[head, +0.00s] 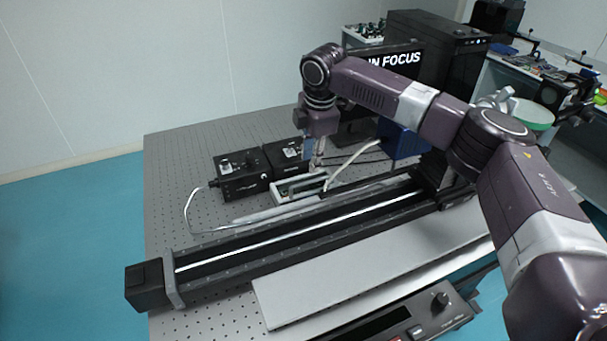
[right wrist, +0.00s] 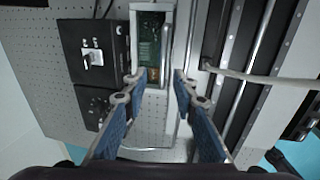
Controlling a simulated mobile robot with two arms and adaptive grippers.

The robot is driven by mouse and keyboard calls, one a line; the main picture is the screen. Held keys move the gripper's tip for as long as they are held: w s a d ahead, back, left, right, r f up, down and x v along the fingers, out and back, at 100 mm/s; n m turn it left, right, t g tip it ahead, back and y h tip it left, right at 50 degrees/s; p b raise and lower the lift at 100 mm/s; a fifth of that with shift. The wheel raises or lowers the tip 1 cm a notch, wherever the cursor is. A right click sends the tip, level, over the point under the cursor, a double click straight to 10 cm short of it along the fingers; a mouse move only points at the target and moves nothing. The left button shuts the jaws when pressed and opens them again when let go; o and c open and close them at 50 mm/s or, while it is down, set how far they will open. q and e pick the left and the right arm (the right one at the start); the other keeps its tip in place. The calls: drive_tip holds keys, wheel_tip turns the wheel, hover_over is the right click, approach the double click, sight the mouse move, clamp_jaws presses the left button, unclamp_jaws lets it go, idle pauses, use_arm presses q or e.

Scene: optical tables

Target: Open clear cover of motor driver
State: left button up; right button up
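The motor driver (head: 290,190) is a small pale open-framed box with a green circuit board, lying on the optical table beside the black boxes. In the right wrist view the driver (right wrist: 153,45) shows its board inside a light frame. I cannot clearly make out the clear cover against the board and frame. My right gripper (head: 318,163) points down at the driver's far right part in the head view. In the right wrist view its two blue-padded fingers (right wrist: 158,78) are apart, on either side of the driver's near end, with nothing visibly gripped. My left gripper is not in view.
Two black control boxes (head: 240,175) stand left of and behind the driver. A long black linear rail (head: 300,235) runs in front of it. A white cable (head: 350,160) passes close to my right gripper. A blue box (head: 400,142) and a monitor (head: 402,58) stand behind my arm.

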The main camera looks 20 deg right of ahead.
sight(309, 183)
wheel_tip(309, 183, down, 4)
drive_tip(key=shift+s+r+p, duration=0.1)
drive_tip(key=shift+s+p, duration=0.05)
drive_tip(key=shift+p, duration=0.6)
drive_tip(key=f, duration=0.1)
drive_tip(key=w+f, duration=0.1)
drive_tip(key=f, duration=0.1)
drive_tip(key=c, duration=0.7)
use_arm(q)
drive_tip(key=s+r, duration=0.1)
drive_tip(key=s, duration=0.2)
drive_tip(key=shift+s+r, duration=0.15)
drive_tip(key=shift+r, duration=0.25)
use_arm(e)
clamp_jaws()
